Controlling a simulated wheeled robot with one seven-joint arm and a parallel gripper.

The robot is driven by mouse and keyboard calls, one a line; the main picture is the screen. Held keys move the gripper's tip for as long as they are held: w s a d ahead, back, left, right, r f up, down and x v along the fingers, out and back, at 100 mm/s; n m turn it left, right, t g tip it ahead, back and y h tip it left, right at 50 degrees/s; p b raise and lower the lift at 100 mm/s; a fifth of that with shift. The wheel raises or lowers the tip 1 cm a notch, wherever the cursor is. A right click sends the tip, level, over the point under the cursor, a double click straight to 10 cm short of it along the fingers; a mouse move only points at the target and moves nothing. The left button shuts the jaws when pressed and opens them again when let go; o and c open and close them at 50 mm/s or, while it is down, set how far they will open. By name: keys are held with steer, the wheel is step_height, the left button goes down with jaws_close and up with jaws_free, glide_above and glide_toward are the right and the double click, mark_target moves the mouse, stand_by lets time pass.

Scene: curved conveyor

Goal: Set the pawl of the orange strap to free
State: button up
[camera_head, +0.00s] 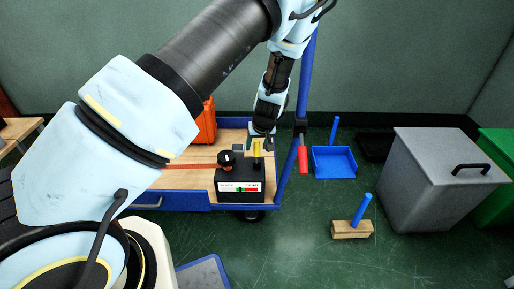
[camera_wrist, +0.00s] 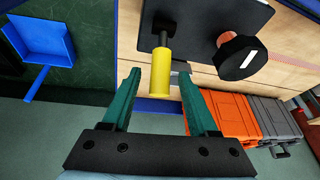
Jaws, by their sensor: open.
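A black ratchet box (camera_head: 240,178) stands on the wooden bench top, with a small red and green label on its front; its dark top plate also shows in the wrist view (camera_wrist: 205,22). The orange strap (camera_head: 188,167) runs left from it. A yellow-sleeved lever (camera_head: 257,149) stands up from the box; in the wrist view the lever (camera_wrist: 160,76) appears between my fingers, with gaps on both sides. My gripper (camera_head: 262,137) is open above the box, its green fingers (camera_wrist: 158,74) either side of the yellow sleeve. The pawl's setting is too small to read.
A black knob (camera_head: 226,159) with a white mark sits left of the lever, close by; it also shows in the wrist view (camera_wrist: 241,58). A blue post (camera_head: 301,95) with a red handle (camera_head: 303,160) rises at right. An orange case (camera_head: 207,122) stands behind.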

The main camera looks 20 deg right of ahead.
steer(key=shift+w+f, duration=0.1)
steer(key=shift+f, duration=0.15)
jaws_close()
stand_by(0.4)
stand_by(0.9)
